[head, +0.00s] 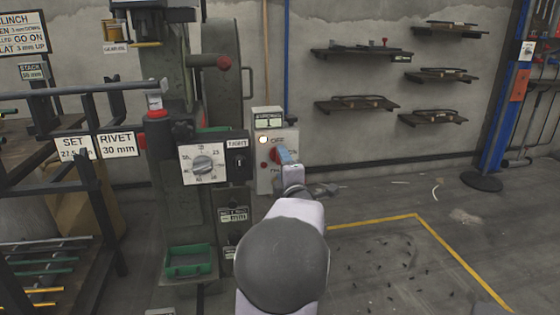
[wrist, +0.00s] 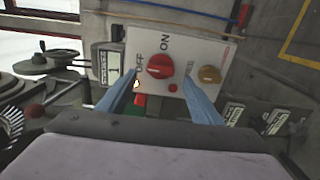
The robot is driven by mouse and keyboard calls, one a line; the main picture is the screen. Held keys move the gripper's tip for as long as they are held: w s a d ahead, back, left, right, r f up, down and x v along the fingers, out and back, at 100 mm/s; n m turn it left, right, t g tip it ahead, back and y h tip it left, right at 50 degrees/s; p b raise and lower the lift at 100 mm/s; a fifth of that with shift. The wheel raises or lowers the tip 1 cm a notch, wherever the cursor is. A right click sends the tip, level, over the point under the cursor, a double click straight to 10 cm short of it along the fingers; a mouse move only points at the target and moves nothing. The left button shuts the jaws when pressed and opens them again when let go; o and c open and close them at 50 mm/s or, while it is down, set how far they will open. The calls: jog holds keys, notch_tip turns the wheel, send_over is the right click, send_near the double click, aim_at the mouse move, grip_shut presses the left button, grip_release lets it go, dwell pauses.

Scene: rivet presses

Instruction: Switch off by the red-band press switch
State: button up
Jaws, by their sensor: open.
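A light grey switch box (head: 263,180) is on the press column in the head view. Its red rotary knob (head: 276,155) is partly hidden by my gripper (head: 286,157). In the wrist view the red knob (wrist: 159,66) is on the box face (wrist: 195,50), with ON and OFF lettering beside it. I cannot tell which mark the knob points to. The blue fingers of my gripper (wrist: 160,82) are open, one on each side of the knob, with gaps showing. A small lamp (head: 263,139) near OFF glows.
A dial panel (head: 203,165) and a green tray (head: 188,262) are left of the box. A red button (wrist: 173,88) and a brownish knob (wrist: 209,74) are near the red knob. Wall shelves (head: 360,53) are at the back right. The right floor is mostly open.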

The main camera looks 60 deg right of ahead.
jog(key=v, duration=0.3)
dwell(0.6)
